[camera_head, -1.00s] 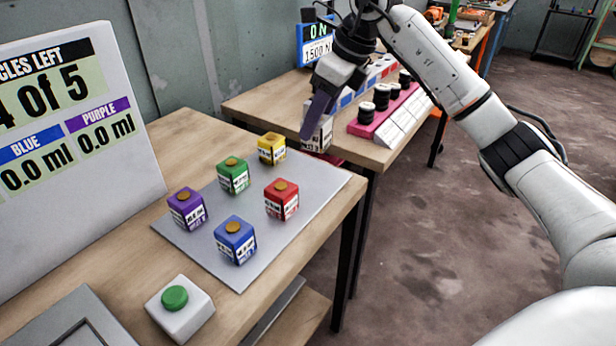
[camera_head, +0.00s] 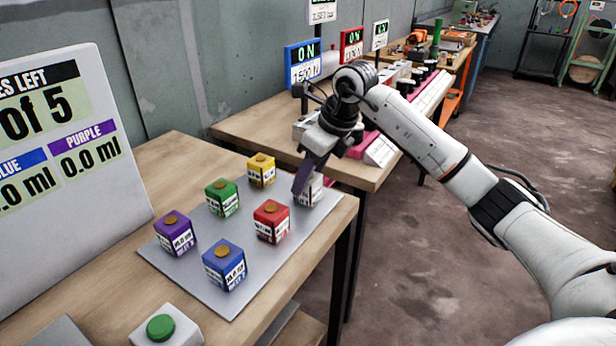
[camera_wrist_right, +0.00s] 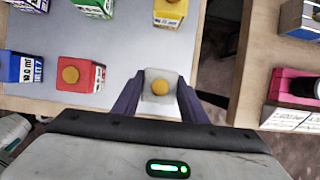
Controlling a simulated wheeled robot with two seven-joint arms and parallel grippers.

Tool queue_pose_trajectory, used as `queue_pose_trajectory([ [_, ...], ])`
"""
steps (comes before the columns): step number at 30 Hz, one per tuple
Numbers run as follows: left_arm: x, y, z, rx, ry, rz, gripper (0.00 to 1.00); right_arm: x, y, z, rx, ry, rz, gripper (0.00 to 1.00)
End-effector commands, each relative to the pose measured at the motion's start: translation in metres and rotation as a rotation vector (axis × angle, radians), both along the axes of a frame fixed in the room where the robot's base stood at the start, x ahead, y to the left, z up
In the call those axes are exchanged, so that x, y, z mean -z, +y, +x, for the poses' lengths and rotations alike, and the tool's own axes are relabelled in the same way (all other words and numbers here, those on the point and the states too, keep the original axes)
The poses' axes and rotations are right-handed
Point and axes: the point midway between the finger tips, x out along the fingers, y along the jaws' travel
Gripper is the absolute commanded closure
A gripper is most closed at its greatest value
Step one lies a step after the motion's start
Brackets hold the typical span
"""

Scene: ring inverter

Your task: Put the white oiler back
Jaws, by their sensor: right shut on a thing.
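The white oiler (camera_head: 311,192) is a small white cube with a dark label. In the wrist view its white top with an orange cap (camera_wrist_right: 160,87) sits between the two purple fingers. My right gripper (camera_head: 306,182) is shut on it at the far right corner of the grey plate (camera_head: 190,271). Whether the oiler touches the plate cannot be told. On the plate stand the yellow oiler (camera_head: 261,171), green oiler (camera_head: 222,198), red oiler (camera_head: 271,222), purple oiler (camera_head: 175,233) and blue oiler (camera_head: 224,265). My left gripper is out of view.
A white sign (camera_head: 62,140) stands at the left of the wooden table. A white box with a green button (camera_head: 161,328) is at the front. A second table (camera_head: 250,129) behind carries displays and a pink rack (camera_head: 362,146). A gap separates the tables.

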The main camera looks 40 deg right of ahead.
Motion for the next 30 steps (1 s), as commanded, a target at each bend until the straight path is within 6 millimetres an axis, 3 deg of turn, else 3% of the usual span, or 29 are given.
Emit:
queue_pose_trajectory([
  [5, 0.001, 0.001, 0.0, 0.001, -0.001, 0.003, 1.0, 0.002, 0.0, 0.0, 0.0, 0.0, 0.0, 0.86],
  [6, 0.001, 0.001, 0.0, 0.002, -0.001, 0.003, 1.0, 0.003, 0.0, 0.0, 0.0, 0.001, 0.0, 0.6],
  [9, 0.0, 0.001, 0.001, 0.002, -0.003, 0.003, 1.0, 0.002, 0.0, 0.0, 0.0, 0.001, 0.0, 0.43],
  [20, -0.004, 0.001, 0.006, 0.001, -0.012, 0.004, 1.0, -0.003, 0.0, 0.0, 0.0, 0.0, 0.0, 0.43],
  [23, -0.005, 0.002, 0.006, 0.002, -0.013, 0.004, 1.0, -0.013, -0.003, -0.004, 0.0, -0.002, -0.003, 0.43],
  [30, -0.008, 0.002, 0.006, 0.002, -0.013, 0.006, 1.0, -0.061, -0.01, -0.021, 0.001, -0.004, -0.003, 0.43],
])
